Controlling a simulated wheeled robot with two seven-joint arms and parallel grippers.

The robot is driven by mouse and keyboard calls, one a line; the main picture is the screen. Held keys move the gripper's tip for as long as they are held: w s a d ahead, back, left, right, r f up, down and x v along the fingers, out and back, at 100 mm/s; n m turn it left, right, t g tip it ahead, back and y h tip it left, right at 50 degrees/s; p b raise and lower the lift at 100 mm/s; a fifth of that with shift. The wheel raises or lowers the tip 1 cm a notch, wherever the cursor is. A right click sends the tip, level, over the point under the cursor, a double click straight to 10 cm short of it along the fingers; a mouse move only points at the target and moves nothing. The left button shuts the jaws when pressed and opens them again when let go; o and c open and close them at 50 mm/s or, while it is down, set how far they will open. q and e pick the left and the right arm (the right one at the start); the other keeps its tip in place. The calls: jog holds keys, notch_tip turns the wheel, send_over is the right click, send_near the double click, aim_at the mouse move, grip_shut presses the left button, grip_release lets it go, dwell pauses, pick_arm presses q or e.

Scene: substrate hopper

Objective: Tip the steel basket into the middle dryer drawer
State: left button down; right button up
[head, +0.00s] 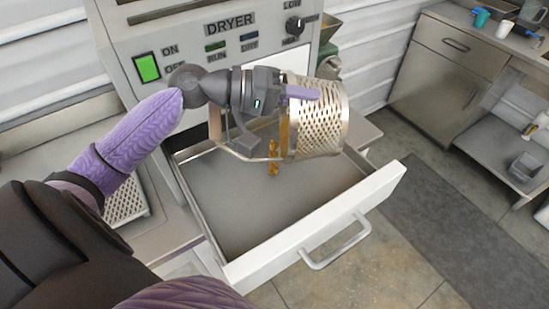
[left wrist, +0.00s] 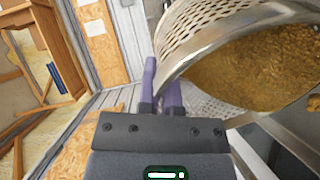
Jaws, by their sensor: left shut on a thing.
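The steel basket (head: 325,125) is a perforated metal cylinder, tilted on its side above the open drawer. My left gripper (head: 302,92) is shut on the basket; its purple fingers also show at the rim in the left wrist view (left wrist: 162,88). In that view golden-brown granular substrate (left wrist: 250,65) still lies inside the basket (left wrist: 205,30). In the head view, brown material (head: 273,157) drops from the basket's mouth toward the drawer. The dryer drawer (head: 315,222) is white with a grey inside; its visible floor looks bare. My right gripper is not in view.
The dryer panel (head: 215,45) with a green switch stands behind the drawer. A perforated tray (head: 125,205) lies at left. A cabinet (head: 440,70) with cups stands at back right. Floor with a dark mat (head: 430,225) is clear right of the drawer.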

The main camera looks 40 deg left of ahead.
pick_arm(q)
jog(key=s+a+r+t+h+b, duration=0.3)
jog(key=s+a+r+h+b, duration=0.1)
jog(key=a+b, duration=0.1)
jog(key=shift+a+b, duration=0.15)
jog(key=shift+b, duration=0.25)
dwell(0.7)
